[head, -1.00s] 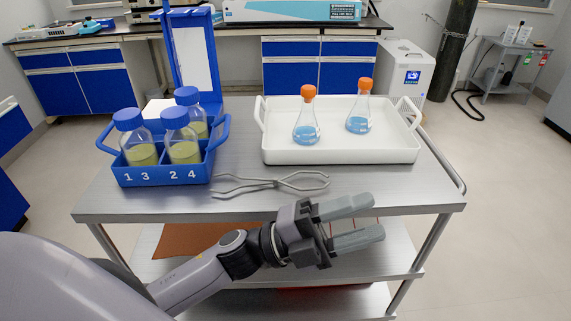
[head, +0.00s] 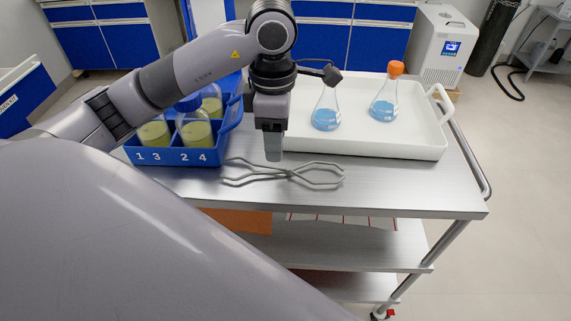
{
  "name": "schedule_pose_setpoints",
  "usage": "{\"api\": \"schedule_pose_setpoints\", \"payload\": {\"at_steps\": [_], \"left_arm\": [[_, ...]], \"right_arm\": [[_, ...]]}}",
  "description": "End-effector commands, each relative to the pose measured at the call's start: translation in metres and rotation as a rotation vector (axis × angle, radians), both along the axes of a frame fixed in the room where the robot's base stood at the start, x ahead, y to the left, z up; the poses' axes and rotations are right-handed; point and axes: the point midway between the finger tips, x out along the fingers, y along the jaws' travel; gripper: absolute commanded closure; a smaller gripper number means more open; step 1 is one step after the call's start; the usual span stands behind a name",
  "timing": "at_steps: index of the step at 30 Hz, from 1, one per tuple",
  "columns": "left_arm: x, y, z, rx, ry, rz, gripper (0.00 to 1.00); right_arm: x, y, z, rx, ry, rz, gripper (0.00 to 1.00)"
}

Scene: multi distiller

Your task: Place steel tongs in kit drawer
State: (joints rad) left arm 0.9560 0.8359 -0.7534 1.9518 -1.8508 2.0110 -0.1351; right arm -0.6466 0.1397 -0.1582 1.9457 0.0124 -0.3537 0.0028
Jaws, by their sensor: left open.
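The steel tongs (head: 290,173) lie flat on the top of the steel cart (head: 400,190), in front of the blue bottle carrier and the white tray. My left gripper (head: 273,148) points down just above and behind the middle of the tongs. It is open and holds nothing; it is seen edge-on, so one finger hides the other. I cannot tell whether it touches the tongs. My right gripper is not in view.
A blue carrier (head: 185,157) with several bottles stands left of the gripper. A white tray (head: 400,148) with two flasks, one (head: 383,108) with an orange stopper, stands to the right. The cart's front right top is clear.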

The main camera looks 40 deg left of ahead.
Motion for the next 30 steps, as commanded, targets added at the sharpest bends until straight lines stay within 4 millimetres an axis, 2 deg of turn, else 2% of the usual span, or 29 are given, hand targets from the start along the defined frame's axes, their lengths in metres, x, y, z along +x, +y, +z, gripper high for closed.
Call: {"api": "schedule_pose_setpoints", "payload": {"at_steps": [8, 17, 26, 27, 29, 30], "left_arm": [[0.002, -0.003, -0.024, -0.003, 0.004, -0.002, 0.51], [0.008, -0.007, -0.063, -0.002, 0.006, 0.000, 0.51], [0.009, -0.007, -0.069, -0.002, 0.002, -0.001, 0.51], [0.009, -0.007, -0.068, -0.002, 0.002, -0.001, 0.58], [0.009, -0.007, -0.068, -0.002, 0.002, -0.001, 0.77], [0.009, -0.008, -0.068, -0.002, 0.002, -0.001, 0.90]], "right_arm": [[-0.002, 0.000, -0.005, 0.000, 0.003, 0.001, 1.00], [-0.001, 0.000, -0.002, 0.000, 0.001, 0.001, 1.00], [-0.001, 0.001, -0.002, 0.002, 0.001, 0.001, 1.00], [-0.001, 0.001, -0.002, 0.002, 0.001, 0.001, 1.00], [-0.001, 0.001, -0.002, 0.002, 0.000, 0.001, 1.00], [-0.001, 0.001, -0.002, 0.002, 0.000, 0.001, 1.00]]}}
